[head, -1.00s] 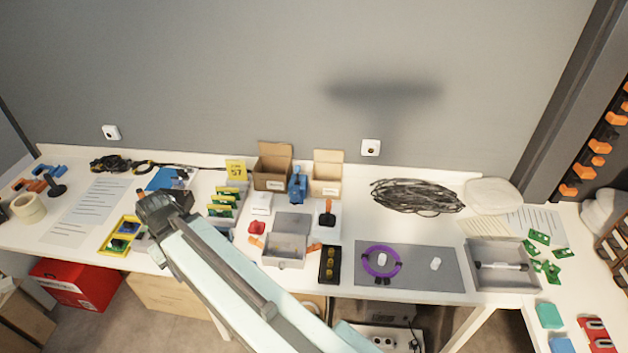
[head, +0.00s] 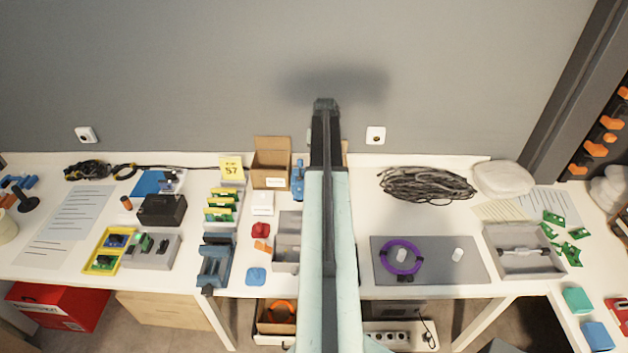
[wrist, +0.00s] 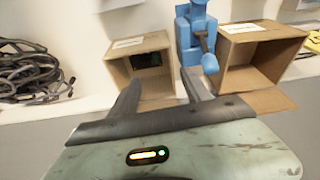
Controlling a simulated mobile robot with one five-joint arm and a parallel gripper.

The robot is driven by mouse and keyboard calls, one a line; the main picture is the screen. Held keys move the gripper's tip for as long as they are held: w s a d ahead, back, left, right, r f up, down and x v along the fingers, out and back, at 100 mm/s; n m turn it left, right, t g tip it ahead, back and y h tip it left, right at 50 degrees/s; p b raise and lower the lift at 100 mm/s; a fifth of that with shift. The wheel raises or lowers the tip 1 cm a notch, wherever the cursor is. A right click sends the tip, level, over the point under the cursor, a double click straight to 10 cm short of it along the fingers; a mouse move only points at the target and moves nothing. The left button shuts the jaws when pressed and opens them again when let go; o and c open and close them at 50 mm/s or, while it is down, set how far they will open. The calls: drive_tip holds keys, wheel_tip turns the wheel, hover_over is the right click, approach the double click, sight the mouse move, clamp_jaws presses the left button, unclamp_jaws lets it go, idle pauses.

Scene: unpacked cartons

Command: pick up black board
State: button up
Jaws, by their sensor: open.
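A dark thing (wrist: 148,59), perhaps the black board, shows inside the open carton (wrist: 124,65) at the left of the wrist view. It is shaded, and I cannot tell its shape well. My gripper (wrist: 162,88) is open and empty, its two fingers pointing toward that carton and apart from it. In the head view my gripper (head: 325,103) is raised in front of the back wall, and my arm hides most of the right-hand carton.
A blue figure-like device (wrist: 194,38) stands between that carton and a second carton (wrist: 260,55). A black cable coil (head: 425,185) lies right of my arm. A grey mat (head: 440,272) holds a purple ring (head: 400,257). A black box (head: 162,209) stands left.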

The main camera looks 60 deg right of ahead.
drive_tip(key=shift+m, duration=0.3)
drive_tip(key=d+f+b, duration=0.1)
drive_tip(key=f+b, duration=0.1)
drive_tip(key=s+d+f+b, duration=0.1)
drive_tip(key=d+f+b, duration=0.1)
drive_tip(key=f, duration=0.1)
drive_tip(key=d+f+b, duration=0.1)
drive_tip(key=f+b, duration=0.1)
drive_tip(key=f, duration=0.1)
drive_tip(key=shift+s+d+f, duration=0.1)
drive_tip(key=shift+s+d, duration=0.15)
drive_tip(key=shift+s, duration=0.1)
drive_tip(key=b+x, duration=0.5)
drive_tip(key=shift+w+f, duration=0.1)
drive_tip(key=shift+w, duration=0.05)
drive_tip(key=shift+r, duration=0.2)
clamp_jaws()
drive_tip(key=shift+r+p, duration=0.1)
drive_tip(key=shift+p, duration=0.25)
